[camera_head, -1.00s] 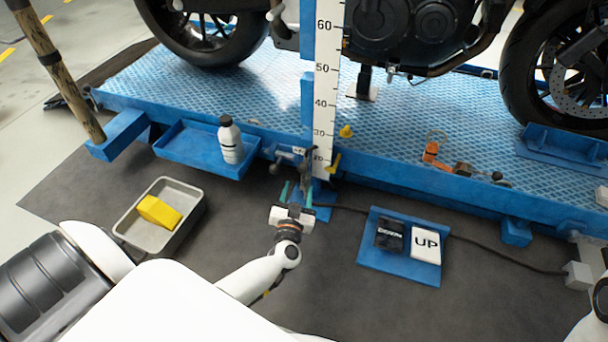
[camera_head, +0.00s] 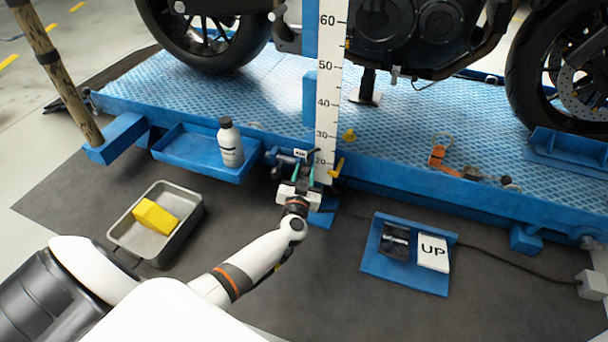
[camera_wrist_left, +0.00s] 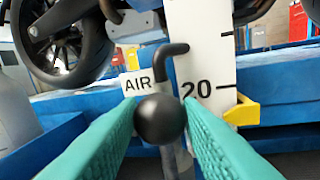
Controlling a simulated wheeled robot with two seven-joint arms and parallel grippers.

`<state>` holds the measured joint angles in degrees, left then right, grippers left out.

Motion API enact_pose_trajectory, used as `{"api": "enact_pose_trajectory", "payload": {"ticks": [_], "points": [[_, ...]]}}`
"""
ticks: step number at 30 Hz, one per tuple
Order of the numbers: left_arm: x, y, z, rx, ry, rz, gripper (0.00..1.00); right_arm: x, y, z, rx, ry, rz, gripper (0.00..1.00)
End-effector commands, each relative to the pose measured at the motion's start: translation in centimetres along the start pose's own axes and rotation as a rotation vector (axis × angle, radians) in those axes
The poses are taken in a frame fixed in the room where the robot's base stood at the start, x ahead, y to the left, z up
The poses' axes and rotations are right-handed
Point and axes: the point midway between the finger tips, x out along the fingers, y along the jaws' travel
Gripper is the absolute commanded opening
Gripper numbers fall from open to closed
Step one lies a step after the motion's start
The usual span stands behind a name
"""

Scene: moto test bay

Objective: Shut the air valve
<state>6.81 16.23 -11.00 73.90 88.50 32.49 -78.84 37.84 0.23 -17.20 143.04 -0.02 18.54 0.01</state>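The white AIR label (camera_head: 300,153) is on the lift's blue front edge beside the white ruler. In the left wrist view the AIR label (camera_wrist_left: 140,82) is beside a dark bent handle (camera_wrist_left: 172,50) and a round black knob (camera_wrist_left: 159,118). My left gripper (camera_head: 302,178) reaches up to this spot, its green fingers pointing at the lift edge. In the left wrist view the fingers (camera_wrist_left: 159,112) are apart, with the knob in the gap between their tips. I cannot tell whether they touch it. The knob hides part of the valve behind it. My right gripper is not in view.
A blue tray with a white bottle (camera_head: 230,142) is left of the valve. The ruler (camera_head: 328,100) and a yellow pointer (camera_head: 336,168) are close on the right. A grey bin (camera_head: 187,226) with a yellow block and a blue pedal plate (camera_head: 400,278) are on the floor.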

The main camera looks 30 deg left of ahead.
Motion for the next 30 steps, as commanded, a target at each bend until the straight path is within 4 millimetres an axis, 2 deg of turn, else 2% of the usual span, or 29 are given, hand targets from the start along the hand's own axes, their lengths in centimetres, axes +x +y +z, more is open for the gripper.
{"api": "enact_pose_trajectory", "payload": {"ticks": [1, 5, 6, 17, 21, 30], "points": [[0.0, 0.0, 0.0, 0.0, 0.0, 0.001, 0.22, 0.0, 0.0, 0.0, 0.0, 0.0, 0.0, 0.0], [0.0, 0.0, 0.0, -0.001, 0.0, 0.001, 0.01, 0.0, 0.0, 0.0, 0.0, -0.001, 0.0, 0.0], [0.0, 0.0, 0.0, -0.001, 0.0, 0.001, 0.0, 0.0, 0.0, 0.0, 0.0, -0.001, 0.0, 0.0], [-0.2, -0.5, 0.2, 0.048, -0.008, 0.002, 0.0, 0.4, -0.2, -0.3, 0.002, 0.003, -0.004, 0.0], [-0.3, -1.2, 0.4, 0.123, -0.021, 0.003, 0.0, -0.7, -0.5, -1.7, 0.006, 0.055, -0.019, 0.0], [-0.8, -3.7, 0.0, 0.375, -0.069, 0.011, 0.0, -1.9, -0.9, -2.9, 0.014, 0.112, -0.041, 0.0]]}}
